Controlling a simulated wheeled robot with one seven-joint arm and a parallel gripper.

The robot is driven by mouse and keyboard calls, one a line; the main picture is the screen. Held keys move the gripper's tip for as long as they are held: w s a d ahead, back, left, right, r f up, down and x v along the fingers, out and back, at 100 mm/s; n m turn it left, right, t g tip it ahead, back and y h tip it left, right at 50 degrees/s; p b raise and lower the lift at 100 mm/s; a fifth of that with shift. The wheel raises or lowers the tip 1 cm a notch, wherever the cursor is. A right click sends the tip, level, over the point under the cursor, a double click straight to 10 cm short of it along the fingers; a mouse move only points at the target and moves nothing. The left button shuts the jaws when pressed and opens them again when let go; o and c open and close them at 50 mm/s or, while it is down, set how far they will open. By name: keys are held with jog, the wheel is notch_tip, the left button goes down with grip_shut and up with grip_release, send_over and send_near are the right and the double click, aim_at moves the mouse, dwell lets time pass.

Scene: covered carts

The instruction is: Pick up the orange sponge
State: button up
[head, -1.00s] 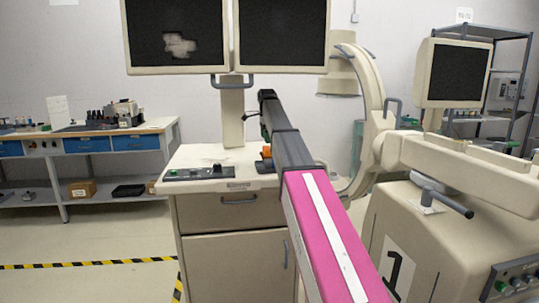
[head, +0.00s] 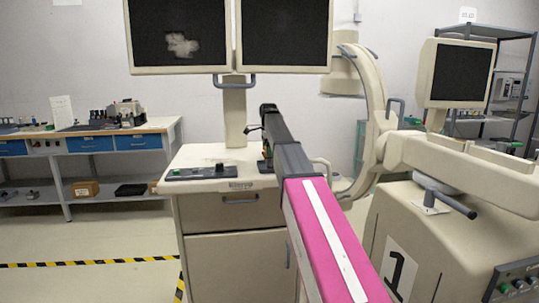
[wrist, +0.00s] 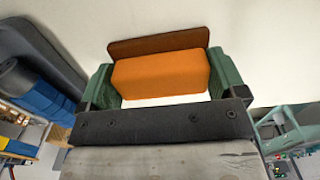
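The orange sponge (wrist: 160,76) is a block with a dark brown strip along its far side. It shows in the wrist view between the green fingers of my gripper (wrist: 162,80). One finger is at each end of the sponge, with no clear gap at either side. I cannot tell whether they grip it or only stand around it. A pale surface shows below and beyond the sponge. In the head view my gripper (head: 266,150) is low over the cart top (head: 205,157), and my arm hides most or all of the sponge.
A control box (head: 200,173) lies on the cart's front left. Two monitors (head: 178,38) stand on a post behind. A large cream machine (head: 430,215) with a curved arm stands at the right. A workbench (head: 95,140) is at the far left.

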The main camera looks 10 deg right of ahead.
jog(key=shift+r, duration=0.45)
jog(key=r, duration=0.3)
jog(key=shift+s+a+r, duration=0.2)
jog(key=shift+a+r, duration=0.1)
jog(key=shift+r, duration=0.1)
jog(key=s+a+r, duration=0.6)
jog(key=a, duration=0.3)
jog(key=shift+a+r, duration=0.15)
jog(key=shift+r, duration=0.05)
jog(key=shift+o, duration=0.5)
